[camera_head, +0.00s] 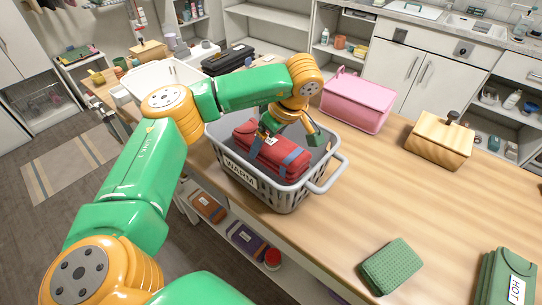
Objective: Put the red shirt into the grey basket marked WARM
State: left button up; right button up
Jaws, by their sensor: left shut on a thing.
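The grey basket marked WARM (239,174) stands on the wooden table, its label facing me. The red shirt (283,156) is a folded bundle with blue bands, and it shows inside the basket's rim. My left gripper (264,136) reaches in from above and is shut on the left end of the red shirt. Whether the shirt rests on the basket floor is hidden by the basket wall. My right gripper does not show.
A pink box (358,101) stands behind the basket and a wooden box (440,139) stands to the right. A green folded cloth (391,266) and a green item marked HOT (508,278) lie at the front right. The table between them is clear.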

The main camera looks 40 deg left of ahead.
aim_at(275, 143)
pick_arm(q)
notch_tip(275, 143, down, 4)
jog(key=shift+s+f+p, duration=0.1)
jog(key=shift+f+p, duration=0.05)
jog(key=shift+p, duration=0.25)
jog(key=shift+f, duration=0.2)
jog(key=o, duration=1.3)
jog(key=shift+r, duration=0.2)
jog(key=shift+d+r+b, duration=0.25)
jog(key=shift+r+b, duration=0.05)
jog(key=shift+r, duration=0.05)
jog(key=b+v, duration=0.1)
jog(key=v, duration=0.5)
jog(key=shift+f, duration=0.1)
jog(key=v, duration=0.5)
jog(key=shift+p, duration=0.35)
jog(key=shift+r, duration=0.2)
